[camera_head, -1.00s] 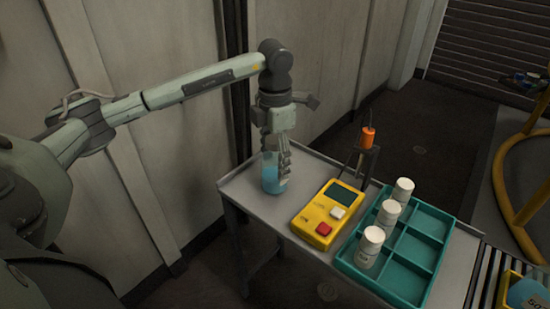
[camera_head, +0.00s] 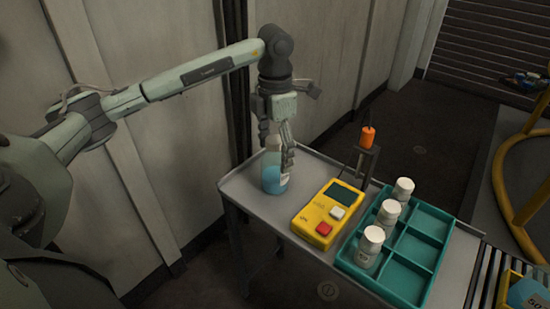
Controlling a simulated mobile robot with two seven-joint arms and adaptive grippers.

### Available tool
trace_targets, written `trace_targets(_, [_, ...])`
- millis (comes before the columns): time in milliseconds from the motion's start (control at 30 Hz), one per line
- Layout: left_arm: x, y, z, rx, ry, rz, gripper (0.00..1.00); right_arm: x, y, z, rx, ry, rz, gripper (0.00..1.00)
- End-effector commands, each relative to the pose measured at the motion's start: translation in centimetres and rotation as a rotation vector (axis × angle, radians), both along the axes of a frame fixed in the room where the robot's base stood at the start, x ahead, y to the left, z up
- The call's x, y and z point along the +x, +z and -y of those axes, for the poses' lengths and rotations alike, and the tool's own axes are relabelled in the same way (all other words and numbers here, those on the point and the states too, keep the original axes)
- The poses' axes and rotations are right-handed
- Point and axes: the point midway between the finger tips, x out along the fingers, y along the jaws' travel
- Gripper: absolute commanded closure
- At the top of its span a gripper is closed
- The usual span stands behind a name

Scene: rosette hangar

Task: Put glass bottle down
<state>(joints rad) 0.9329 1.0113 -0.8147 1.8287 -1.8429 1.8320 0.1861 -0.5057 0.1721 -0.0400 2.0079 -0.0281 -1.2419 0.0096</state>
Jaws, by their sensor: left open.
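A clear glass bottle (camera_head: 272,178) with blue liquid in its lower part stands upright on the grey table (camera_head: 246,203), near its far left corner. My left gripper (camera_head: 276,150) points down over the bottle. Its fingers are spread open, one on each side of the bottle's upper part, and no grip shows. The fingers hide some of the bottle's top and right side. My right gripper is not in view.
A yellow device (camera_head: 322,214) with a red and a white button lies right of the bottle. A teal tray (camera_head: 427,226) holds several white-capped bottles. An orange-topped probe (camera_head: 367,137) stands in a holder at the back. The table's front left is clear.

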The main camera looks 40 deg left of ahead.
Motion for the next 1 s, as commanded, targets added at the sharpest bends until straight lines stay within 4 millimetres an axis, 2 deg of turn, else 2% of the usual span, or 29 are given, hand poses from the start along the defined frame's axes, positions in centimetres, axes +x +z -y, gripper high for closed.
trace_targets(33, [0.1, 1.3, 0.0, -0.001, 0.0, 0.005, 0.24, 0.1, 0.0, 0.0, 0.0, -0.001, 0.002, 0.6])
trace_targets(200, [0.1, 5.1, 0.0, 0.0, 0.0, 0.005, 0.24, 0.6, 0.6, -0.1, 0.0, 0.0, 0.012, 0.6])
trace_targets(433, [0.0, 8.8, 0.0, 0.0, -0.001, 0.002, 0.24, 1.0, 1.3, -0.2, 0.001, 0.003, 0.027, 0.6])
trace_targets(700, [0.0, 9.7, 0.0, 0.0, 0.0, -0.001, 0.24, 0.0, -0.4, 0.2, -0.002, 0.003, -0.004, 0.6])
trace_targets(1000, [0.0, 9.6, 0.0, 0.0, 0.0, -0.001, 0.24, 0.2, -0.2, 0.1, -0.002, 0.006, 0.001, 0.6])
